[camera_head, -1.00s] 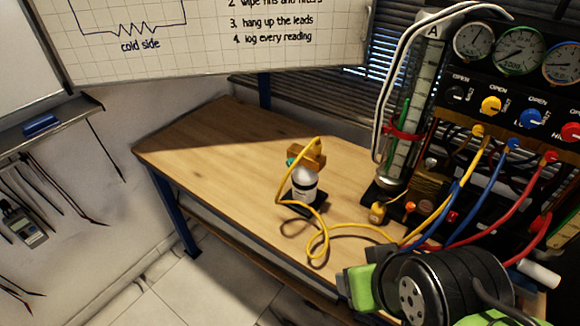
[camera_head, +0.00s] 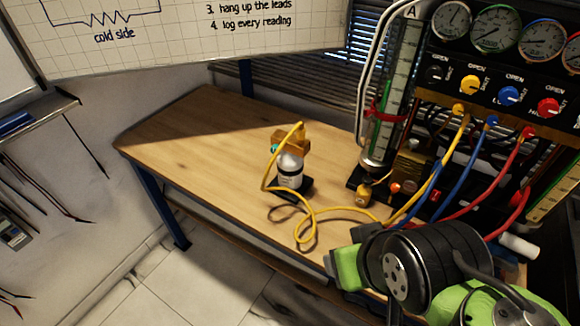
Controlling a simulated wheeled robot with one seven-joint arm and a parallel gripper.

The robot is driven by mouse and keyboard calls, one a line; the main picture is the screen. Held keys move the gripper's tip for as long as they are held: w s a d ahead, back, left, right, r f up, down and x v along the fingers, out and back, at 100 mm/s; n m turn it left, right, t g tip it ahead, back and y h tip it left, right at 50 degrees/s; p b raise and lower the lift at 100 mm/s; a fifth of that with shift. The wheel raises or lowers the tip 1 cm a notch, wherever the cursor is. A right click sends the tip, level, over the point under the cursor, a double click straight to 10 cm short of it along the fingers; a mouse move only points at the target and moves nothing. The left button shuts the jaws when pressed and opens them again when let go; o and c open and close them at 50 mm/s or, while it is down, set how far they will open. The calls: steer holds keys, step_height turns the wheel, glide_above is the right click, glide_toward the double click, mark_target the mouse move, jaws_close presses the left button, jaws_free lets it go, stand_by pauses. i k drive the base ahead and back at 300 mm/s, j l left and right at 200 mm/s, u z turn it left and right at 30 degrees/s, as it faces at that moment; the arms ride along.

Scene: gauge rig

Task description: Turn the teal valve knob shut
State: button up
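A small teal knob (camera_head: 275,149) shows at the left side of the brass-coloured valve block (camera_head: 291,142) on top of a small white bottle (camera_head: 290,168). The bottle stands upright on a dark base on the wooden bench. The knob is small and partly covered by the block and yellow hose, so its turn position cannot be read. My green and black arm (camera_head: 398,262) fills the lower right, well apart from the bottle. My gripper's fingers are not in view.
A yellow hose (camera_head: 306,232) loops from the bottle across the bench (camera_head: 190,140) to the gauge panel (camera_head: 490,70). The panel has black, yellow, blue and red knobs. A glass column (camera_head: 390,110) stands right of the bottle. The bench's left part is clear.

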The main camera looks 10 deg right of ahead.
mark_target(273, 149)
steer(key=j+u, duration=0.15)
steer(key=u, duration=0.3)
steer(key=i+j+u, duration=0.1)
steer(key=u, duration=0.85)
steer(key=i+j+u, duration=0.1)
steer(key=u, duration=0.35)
steer(key=i+u, duration=0.15)
steer(key=u, duration=0.3)
